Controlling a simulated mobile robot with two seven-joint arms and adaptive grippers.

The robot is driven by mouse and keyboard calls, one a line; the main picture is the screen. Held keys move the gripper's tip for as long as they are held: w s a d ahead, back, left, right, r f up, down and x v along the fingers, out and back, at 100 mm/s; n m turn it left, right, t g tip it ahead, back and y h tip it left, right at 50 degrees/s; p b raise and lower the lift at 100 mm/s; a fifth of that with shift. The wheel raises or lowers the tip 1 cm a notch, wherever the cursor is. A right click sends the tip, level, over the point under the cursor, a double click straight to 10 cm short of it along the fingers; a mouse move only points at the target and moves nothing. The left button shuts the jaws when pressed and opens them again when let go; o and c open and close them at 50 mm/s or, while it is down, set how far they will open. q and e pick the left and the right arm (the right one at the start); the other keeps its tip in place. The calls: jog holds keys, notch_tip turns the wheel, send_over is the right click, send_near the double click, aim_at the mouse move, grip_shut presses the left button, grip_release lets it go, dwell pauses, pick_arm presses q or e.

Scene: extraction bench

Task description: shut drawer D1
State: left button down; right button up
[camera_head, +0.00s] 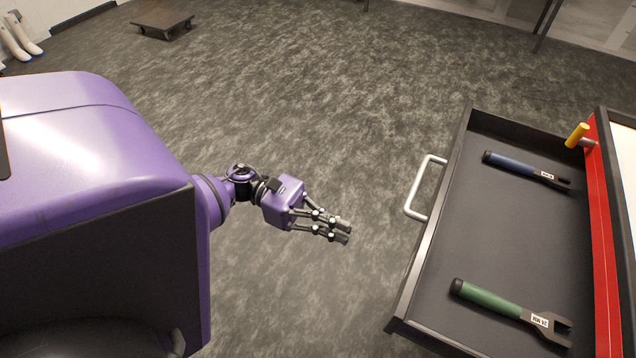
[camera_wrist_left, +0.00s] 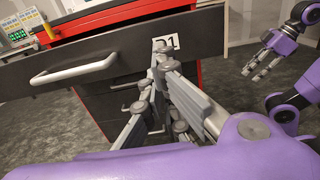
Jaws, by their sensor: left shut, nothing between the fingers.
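Drawer D1 (camera_head: 500,232) is pulled out from the red cabinet at the right of the head view, with its inside showing. Its pale bar handle (camera_head: 411,190) is on the side facing my left gripper. In the left wrist view the dark drawer front (camera_wrist_left: 125,47) bears a white D1 label (camera_wrist_left: 166,43), and the handle (camera_wrist_left: 75,71) is left of the fingers. My left gripper (camera_head: 346,231) is shut and empty, apart from the drawer front and left of it in the head view. My right gripper (camera_wrist_left: 262,66) shows at the upper right of the wrist view; its jaw state is unclear.
A blue-handled wrench (camera_head: 520,168) and a green-handled wrench (camera_head: 500,303) lie in the drawer. A yellow-tipped handle (camera_head: 576,135) sticks out from the red cabinet (camera_head: 604,220). A low wheeled platform (camera_head: 160,22) stands far back. The grey floor around my left gripper is clear.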

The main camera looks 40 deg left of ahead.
aim_at(558, 324)
pick_arm(q)
jog(key=p+x, duration=0.3)
jog(key=x, duration=0.8)
jog(key=shift+w+d+r, duration=0.1)
jog(key=shift+d, duration=0.45)
jog(key=b+x, duration=0.5)
jog(key=x, duration=2.5)
jog(key=shift+w+d+f+b, duration=0.1)
jog(key=shift+d+f+b, duration=0.1)
jog(key=shift+f+b, duration=0.1)
jog(key=shift+r, duration=0.1)
